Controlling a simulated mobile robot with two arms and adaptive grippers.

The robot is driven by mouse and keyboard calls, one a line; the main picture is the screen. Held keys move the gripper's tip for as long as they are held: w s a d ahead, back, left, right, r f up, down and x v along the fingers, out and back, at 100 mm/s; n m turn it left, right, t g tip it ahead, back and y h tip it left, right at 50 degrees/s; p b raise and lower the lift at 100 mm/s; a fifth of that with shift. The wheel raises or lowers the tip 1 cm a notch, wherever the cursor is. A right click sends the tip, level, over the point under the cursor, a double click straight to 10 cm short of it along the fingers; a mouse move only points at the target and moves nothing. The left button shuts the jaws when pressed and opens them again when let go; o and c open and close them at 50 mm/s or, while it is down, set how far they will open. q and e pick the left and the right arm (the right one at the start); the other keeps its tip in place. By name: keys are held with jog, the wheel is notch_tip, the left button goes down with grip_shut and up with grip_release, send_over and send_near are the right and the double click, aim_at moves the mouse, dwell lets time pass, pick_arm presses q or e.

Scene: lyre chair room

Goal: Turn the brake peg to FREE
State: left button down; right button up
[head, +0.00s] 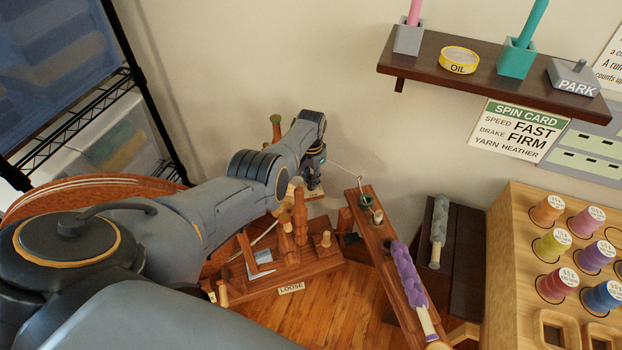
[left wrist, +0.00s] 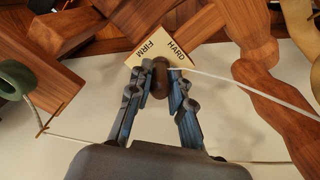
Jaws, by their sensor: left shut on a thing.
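The brake peg (left wrist: 159,72) is a dark brown rounded knob in the left wrist view, standing between the fingertips of my left gripper (left wrist: 160,86). The fingers are shut on it. Behind it is a cream label plate (left wrist: 178,42) reading FIRM and HARD; no FREE marking is readable. In the head view my left gripper (head: 313,182) points down at the back of the wooden spinning wheel (head: 268,281), where it hides the peg. A LOOSE label (head: 291,288) is on the wheel's front edge. My right gripper is not in view.
A pale cord (left wrist: 255,88) runs close past the fingers. A slanted wooden arm (head: 386,247) with purple yarn (head: 409,275) is right of the gripper. A spool rack (head: 519,230) stands at right. A wall shelf (head: 440,55) and a spin card (head: 517,130) reading FAST, FIRM are above.

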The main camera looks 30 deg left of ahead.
aim_at(311, 175)
pick_arm(q)
jog(key=c, duration=1.2)
grip_release()
notch_tip(311, 175, up, 12)
